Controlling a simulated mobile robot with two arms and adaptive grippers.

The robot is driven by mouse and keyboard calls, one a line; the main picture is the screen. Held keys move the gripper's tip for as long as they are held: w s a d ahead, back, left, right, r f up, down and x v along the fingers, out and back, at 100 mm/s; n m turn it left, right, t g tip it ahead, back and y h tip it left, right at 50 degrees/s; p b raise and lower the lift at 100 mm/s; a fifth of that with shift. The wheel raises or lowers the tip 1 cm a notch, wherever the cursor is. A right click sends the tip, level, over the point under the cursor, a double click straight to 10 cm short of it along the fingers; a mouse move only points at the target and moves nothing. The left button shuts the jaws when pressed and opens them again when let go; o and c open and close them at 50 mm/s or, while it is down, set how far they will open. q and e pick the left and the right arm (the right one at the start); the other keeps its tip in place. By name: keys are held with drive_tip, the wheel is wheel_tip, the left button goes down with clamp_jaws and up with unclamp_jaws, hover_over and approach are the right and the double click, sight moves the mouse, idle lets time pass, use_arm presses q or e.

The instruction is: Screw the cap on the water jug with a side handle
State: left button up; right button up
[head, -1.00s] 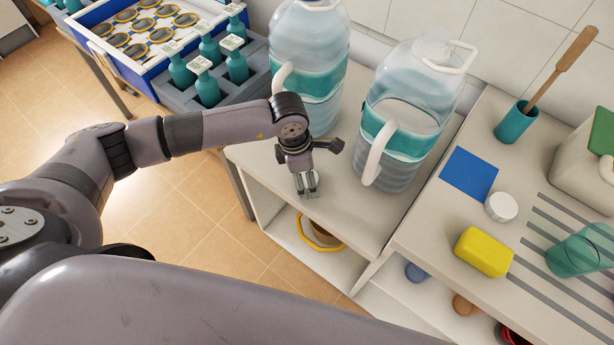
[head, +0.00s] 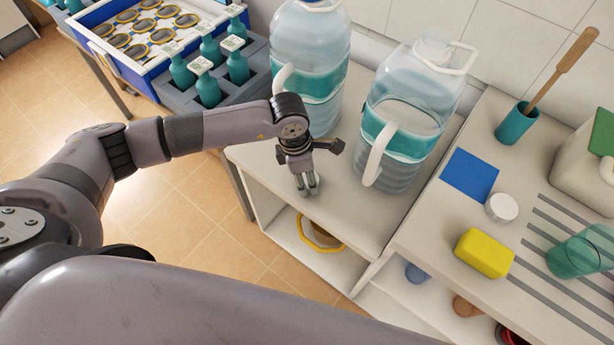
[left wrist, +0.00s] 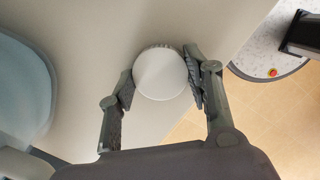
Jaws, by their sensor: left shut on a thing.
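My left gripper (head: 308,188) is low over the front of the white shelf top, left of the right-hand jug. In the left wrist view, its fingers (left wrist: 165,85) are shut on a round white cap (left wrist: 161,73) with a ridged edge. The head view does not show this cap clearly. The right-hand water jug (head: 414,95) stands upright, with a white side handle (head: 379,153), a teal label and a clear neck (head: 435,44) without a coloured cap. The left-hand jug (head: 312,40) has a blue cap and stands behind my gripper. My right gripper is out of view.
On the right counter lie another white round lid (head: 502,207), a blue square (head: 469,174), a yellow block (head: 484,252) and a teal glass (head: 580,250). A grey crate (head: 180,98) of teal bottles is at the back left. The shelf's front edge is close to my gripper.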

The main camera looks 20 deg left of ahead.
use_arm(q)
drive_tip(key=shift+r, duration=0.15)
wheel_tip(320, 180, up, 20)
drive_tip(key=b, duration=0.2)
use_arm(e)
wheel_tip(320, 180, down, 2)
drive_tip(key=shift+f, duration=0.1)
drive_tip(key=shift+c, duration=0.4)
